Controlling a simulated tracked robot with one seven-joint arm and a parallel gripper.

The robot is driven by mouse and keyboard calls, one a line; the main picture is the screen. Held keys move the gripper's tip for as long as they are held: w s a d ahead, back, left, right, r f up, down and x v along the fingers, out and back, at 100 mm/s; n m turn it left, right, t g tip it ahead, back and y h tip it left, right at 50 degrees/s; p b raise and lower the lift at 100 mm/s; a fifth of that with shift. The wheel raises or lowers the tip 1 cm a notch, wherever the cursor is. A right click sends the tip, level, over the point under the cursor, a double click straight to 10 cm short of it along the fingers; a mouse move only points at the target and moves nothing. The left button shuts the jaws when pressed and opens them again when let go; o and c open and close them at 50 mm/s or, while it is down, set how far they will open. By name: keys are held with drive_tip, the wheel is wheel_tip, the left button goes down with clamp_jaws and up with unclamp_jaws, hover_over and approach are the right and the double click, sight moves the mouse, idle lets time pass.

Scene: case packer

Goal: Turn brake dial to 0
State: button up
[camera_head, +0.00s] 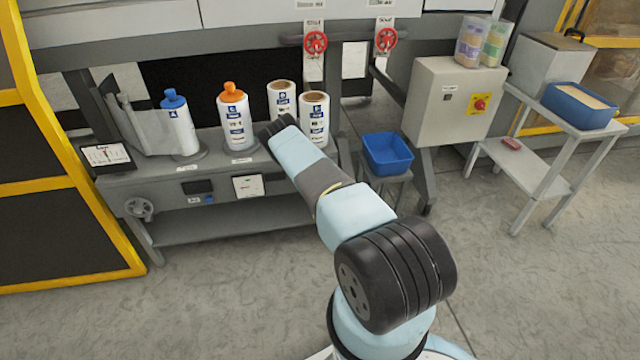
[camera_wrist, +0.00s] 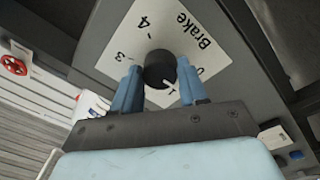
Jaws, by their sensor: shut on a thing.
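The brake dial (camera_wrist: 158,63) is a round black knob on a white plate (camera_wrist: 185,45) marked "Brake" in the wrist view. The figures 3 and 4 show at its left and top; a figure that looks like 0 is partly hidden by the right finger. A white mark on the knob's lower right side shows between the fingers, and I cannot tell exactly which figure it meets. My gripper (camera_wrist: 159,80) has its two blue fingers on either side of the knob, shut on it. In the head view my arm hides the dial and the gripper.
On the grey bench (camera_head: 200,181) stand a blue-capped bottle (camera_head: 180,132), an orange-capped bottle (camera_head: 236,122) and two white rolls (camera_head: 314,120). A blue bin (camera_head: 387,155) is right of my arm. Red handwheels (camera_head: 316,43) hang above. A grey cabinet (camera_head: 440,110) stands further right.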

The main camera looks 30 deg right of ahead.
drive_tip(key=n, duration=0.5)
drive_tip(key=shift+s+f+n+y, duration=0.1)
drive_tip(key=shift+f+n+y, duration=0.05)
drive_tip(key=shift+n+y, duration=0.2)
drive_tip(key=shift+a+n, duration=0.1)
drive_tip(key=shift+n, duration=0.15)
drive_tip(key=o, duration=0.8)
drive_tip(key=shift+o, duration=1.3)
drive_tip(key=v, duration=1.3)
drive_tip(key=shift+s, duration=0.3)
drive_tip(key=shift+f, duration=0.1)
